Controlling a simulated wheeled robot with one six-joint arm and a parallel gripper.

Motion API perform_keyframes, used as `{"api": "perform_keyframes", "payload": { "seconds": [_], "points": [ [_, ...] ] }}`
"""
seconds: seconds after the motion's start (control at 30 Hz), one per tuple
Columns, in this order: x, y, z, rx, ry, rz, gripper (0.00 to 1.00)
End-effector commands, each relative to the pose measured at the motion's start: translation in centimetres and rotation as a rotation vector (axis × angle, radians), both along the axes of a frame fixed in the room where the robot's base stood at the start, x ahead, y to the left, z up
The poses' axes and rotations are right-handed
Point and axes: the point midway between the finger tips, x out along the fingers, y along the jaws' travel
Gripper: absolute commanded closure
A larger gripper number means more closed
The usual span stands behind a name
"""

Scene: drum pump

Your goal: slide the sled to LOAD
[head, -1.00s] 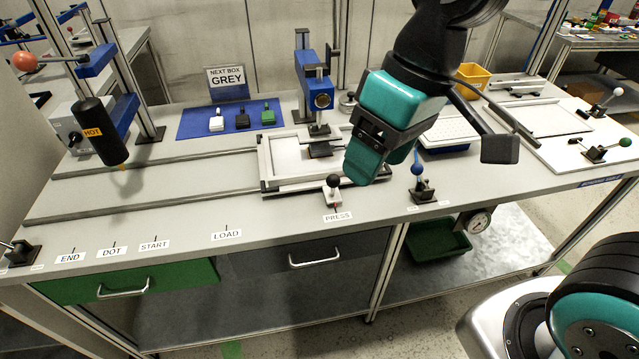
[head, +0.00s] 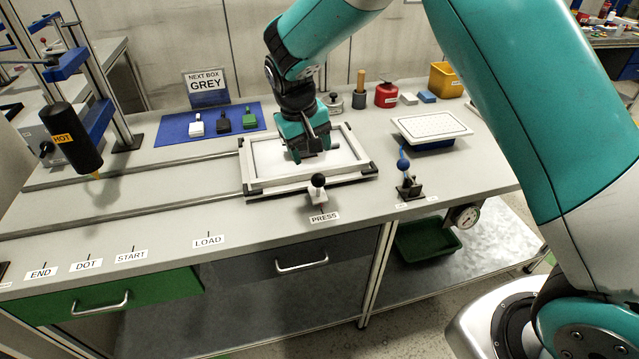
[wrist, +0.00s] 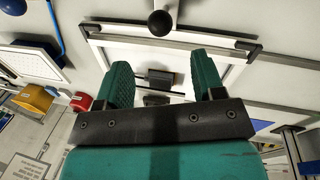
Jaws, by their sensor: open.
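The sled (head: 257,187), a pale rectangular frame with dark corners, lies on the bench rails at the PRESS label (head: 324,217). Its upright handle with a black ball knob (head: 318,180) stands at the front edge, in line with that label. The LOAD label (head: 208,240) is farther left. My gripper (head: 308,155) is open above the inside of the sled, behind the knob. In the wrist view, the knob (wrist: 160,22) is beyond my open fingers (wrist: 160,65). A small dark block (wrist: 157,77) shows between the fingers, apparently on the sled; my gripper hides it in the head view.
Rails (head: 120,207) run left from the sled, clear up to the hot dispenser (head: 72,137). A blue-knobbed lever (head: 404,167) and a white perforated tray (head: 432,124) stand to the right. A blue mat (head: 180,130) with small boxes lies behind the rails.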

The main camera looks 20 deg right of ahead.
Motion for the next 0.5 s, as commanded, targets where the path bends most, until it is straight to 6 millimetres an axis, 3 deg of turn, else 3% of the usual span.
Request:
{"api": "perform_keyframes", "payload": {
  "seconds": [0.3,0.5],
  "points": [
    [0.1,-1.5,-7.1,-0.001,0.005,-0.001,0.38],
    [0.2,-2.1,-10.3,0.001,0.003,0.000,0.38]
  ]
}}
